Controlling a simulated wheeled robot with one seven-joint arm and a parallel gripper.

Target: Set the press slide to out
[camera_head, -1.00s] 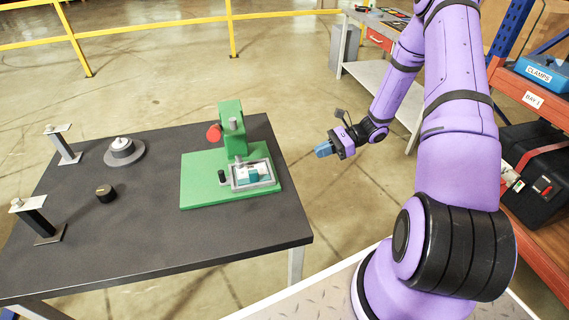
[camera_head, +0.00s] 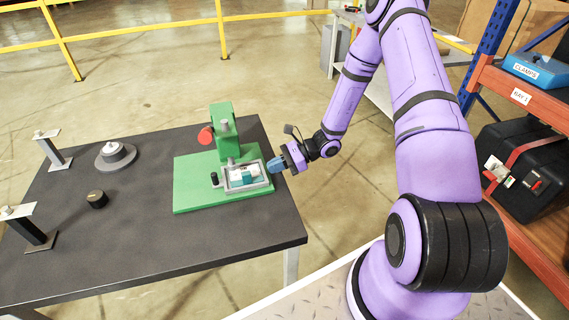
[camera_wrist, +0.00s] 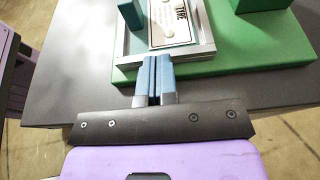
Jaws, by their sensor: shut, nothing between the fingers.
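The green press (camera_head: 222,150) stands on the dark table, with a red knob on its upright. Its slide, a grey-framed tray (camera_head: 264,187) with a white plate and teal parts, sits on the green base under the press head. A small black knob (camera_head: 214,178) stands at the tray's left side. My gripper (camera_head: 272,166) is at the right edge of the tray, its blue fingers shut and empty. In the wrist view the shut fingers (camera_wrist: 156,78) point at the tray's grey rim (camera_wrist: 195,54), at or very close to it; I cannot tell whether they touch.
On the table stand a grey round dial (camera_head: 116,155), a black knob (camera_head: 97,199) and two posts (camera_head: 52,150) at the left. A red-and-blue shelf (camera_head: 505,85) with a black case (camera_head: 520,165) stands at the right. Open floor lies behind the table.

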